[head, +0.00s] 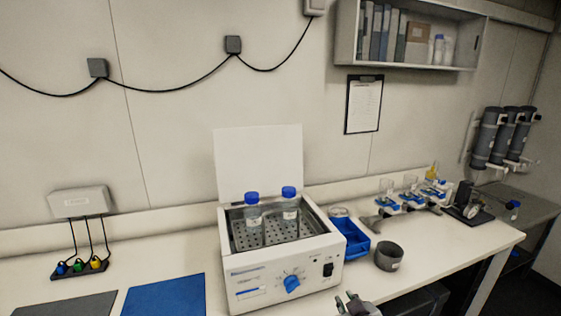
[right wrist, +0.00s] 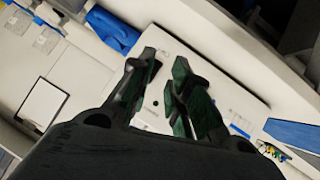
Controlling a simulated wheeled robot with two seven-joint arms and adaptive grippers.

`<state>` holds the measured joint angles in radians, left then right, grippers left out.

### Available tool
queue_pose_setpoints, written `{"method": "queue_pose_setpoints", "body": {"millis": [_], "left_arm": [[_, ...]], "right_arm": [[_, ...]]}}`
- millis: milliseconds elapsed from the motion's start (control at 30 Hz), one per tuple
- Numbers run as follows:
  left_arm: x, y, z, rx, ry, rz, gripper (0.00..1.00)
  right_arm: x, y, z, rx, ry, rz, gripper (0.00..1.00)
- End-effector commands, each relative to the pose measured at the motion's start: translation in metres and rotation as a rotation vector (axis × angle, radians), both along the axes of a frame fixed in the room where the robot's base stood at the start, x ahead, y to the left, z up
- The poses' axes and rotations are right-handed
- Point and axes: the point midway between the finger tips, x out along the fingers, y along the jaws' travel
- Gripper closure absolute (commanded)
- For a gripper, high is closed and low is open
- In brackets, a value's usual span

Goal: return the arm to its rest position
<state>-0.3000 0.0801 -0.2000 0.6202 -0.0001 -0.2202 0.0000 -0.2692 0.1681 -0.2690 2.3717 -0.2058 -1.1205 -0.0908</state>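My right gripper (head: 347,301) shows at the bottom edge of the head view, in front of the incubator (head: 290,262) and right of its middle. Its two fingers also show in the right wrist view (right wrist: 166,82), apart with nothing between them. Most of my right arm is out of the head view. My left arm and gripper are not in view. The incubator's lid (head: 258,160) stands up, and two blue-capped bottles (head: 252,214) (head: 290,208) stand upright inside, clear of the gripper.
A blue tray (head: 352,250) and a grey cup (head: 388,257) stand right of the incubator. A blue mat (head: 165,297) and a dark mat (head: 68,305) lie left of it. Several instruments stand farther right on the bench. Bare bench shows between mats and wall.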

Motion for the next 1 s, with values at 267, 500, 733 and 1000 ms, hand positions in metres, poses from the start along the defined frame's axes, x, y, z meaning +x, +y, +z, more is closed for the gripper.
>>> {"method": "queue_pose_setpoints", "body": {"millis": [267, 500, 733, 1000], "left_arm": [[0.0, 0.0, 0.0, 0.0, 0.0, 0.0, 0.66], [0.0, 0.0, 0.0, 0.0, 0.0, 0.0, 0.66], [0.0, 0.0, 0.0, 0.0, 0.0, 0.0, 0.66], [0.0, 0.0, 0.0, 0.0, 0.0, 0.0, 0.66]], "right_arm": [[-0.079, -0.025, -0.071, 0.085, 0.326, -0.102, 0.81], [-0.128, -0.036, -0.1, 0.123, 0.502, -0.157, 0.81], [-0.161, -0.041, -0.114, 0.144, 0.611, -0.188, 0.81], [-0.18, -0.044, -0.133, 0.156, 0.685, -0.21, 0.81]]}}
